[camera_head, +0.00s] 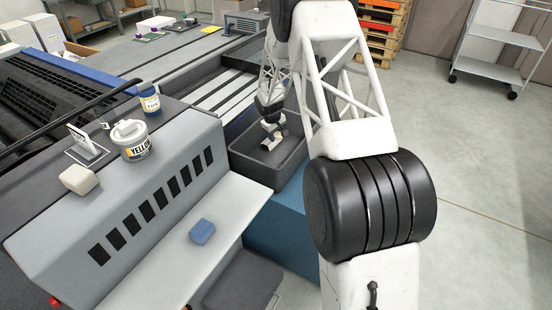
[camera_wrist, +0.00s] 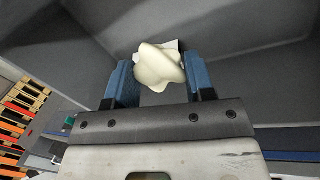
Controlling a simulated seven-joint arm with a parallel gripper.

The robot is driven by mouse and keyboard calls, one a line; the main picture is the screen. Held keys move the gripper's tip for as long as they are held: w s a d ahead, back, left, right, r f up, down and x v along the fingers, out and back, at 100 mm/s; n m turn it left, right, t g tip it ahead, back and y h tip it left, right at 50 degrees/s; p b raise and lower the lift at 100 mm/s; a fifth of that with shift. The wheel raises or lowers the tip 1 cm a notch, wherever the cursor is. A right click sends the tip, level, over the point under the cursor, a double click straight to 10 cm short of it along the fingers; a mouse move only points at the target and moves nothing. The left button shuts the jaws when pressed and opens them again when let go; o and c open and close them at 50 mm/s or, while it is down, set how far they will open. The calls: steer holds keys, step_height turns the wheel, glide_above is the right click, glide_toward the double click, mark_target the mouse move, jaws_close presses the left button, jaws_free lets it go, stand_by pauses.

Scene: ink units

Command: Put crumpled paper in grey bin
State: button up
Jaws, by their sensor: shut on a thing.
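The crumpled paper (camera_wrist: 158,66) is a cream-white wad between the blue fingers of my gripper (camera_wrist: 161,75) in the wrist view. My gripper is shut on it. In the head view my gripper (camera_head: 270,122) points down into the grey bin (camera_head: 256,172), with the pale paper low inside its walls. The bin's dark grey interior (camera_wrist: 235,85) fills most of the wrist view. Whether the paper touches the bin's floor I cannot tell.
The bin stands above a blue block (camera_head: 285,225), beside the light grey press unit (camera_head: 165,190). A blue sponge-like block (camera_head: 202,232), a yellow-labelled can (camera_head: 131,142), a blue-labelled jar (camera_head: 149,99) and a cream block (camera_head: 79,179) sit on the machine. Open floor lies to the right.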

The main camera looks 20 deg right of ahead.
steer(key=shift+f, duration=0.65)
steer(key=shift+f, duration=0.1)
glide_above(277, 158)
steer(key=shift+a+f, duration=0.15)
steer(key=shift+f, duration=1.4)
steer(key=shift+a+f, duration=0.1)
steer(key=shift+f, duration=1.4)
steer(key=shift+s+f, duration=0.1)
steer(key=shift+a+x, duration=0.15)
steer(key=shift+x, duration=0.7)
steer(key=shift+a+x, duration=0.2)
steer(key=shift+x, duration=0.65)
steer(key=shift+s+f, duration=0.15)
steer(key=shift+f, duration=0.05)
steer(key=o, duration=0.9)
steer(key=shift+r, duration=0.15)
